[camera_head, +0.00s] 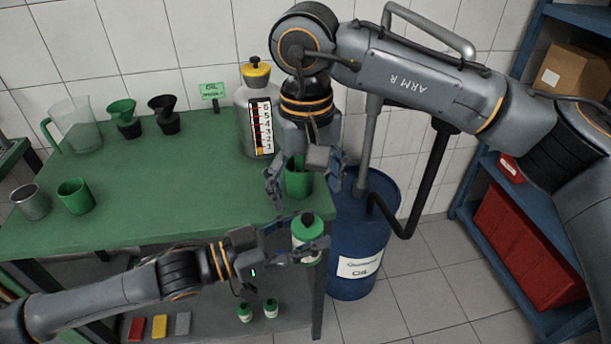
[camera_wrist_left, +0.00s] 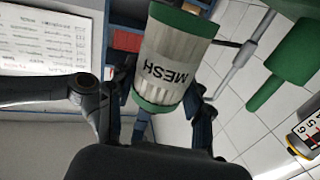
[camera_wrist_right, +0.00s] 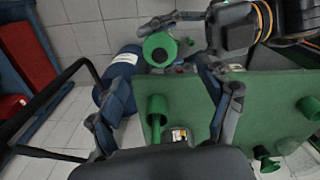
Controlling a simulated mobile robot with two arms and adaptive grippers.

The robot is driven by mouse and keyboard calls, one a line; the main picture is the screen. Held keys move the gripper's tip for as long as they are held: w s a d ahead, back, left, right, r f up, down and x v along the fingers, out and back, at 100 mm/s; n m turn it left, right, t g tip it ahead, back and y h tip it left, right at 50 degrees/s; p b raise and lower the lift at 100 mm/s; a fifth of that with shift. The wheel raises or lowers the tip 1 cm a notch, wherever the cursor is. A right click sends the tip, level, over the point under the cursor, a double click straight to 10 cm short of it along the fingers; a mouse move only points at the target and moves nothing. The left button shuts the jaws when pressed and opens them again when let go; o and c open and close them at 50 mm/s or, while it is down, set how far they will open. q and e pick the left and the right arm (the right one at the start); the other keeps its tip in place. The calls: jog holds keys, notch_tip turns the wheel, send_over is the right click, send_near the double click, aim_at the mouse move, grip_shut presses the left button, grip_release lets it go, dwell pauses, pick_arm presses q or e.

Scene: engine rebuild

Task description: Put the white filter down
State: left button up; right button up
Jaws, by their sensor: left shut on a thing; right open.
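The white filter (camera_head: 307,243), a white cylinder with green end caps and the word MESH (camera_wrist_left: 170,58), is in my left gripper (camera_head: 300,250) in front of the table's right end. In the left wrist view it is tilted between the two fingers. It also shows in the right wrist view, green cap toward the camera (camera_wrist_right: 160,49).
The green table (camera_head: 170,190) has a wide clear middle. A pitcher (camera_head: 77,125), two funnels, a metal cup, another green cup (camera_head: 75,196) and a yellow-capped bottle (camera_head: 250,105) stand on it. A blue oil drum (camera_head: 358,235) stands right of it; small bottles sit on the lower shelf.

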aim_at(307, 229)
notch_tip(307, 229, down, 10)
jog(key=shift+f, duration=0.1)
dwell(0.4)
jog(key=c, duration=1.2)
pick_arm(q)
jog(key=o, duration=1.3)
pick_arm(e)
jog(key=shift+c, duration=0.8)
pick_arm(q)
jog(key=shift+o, duration=0.2)
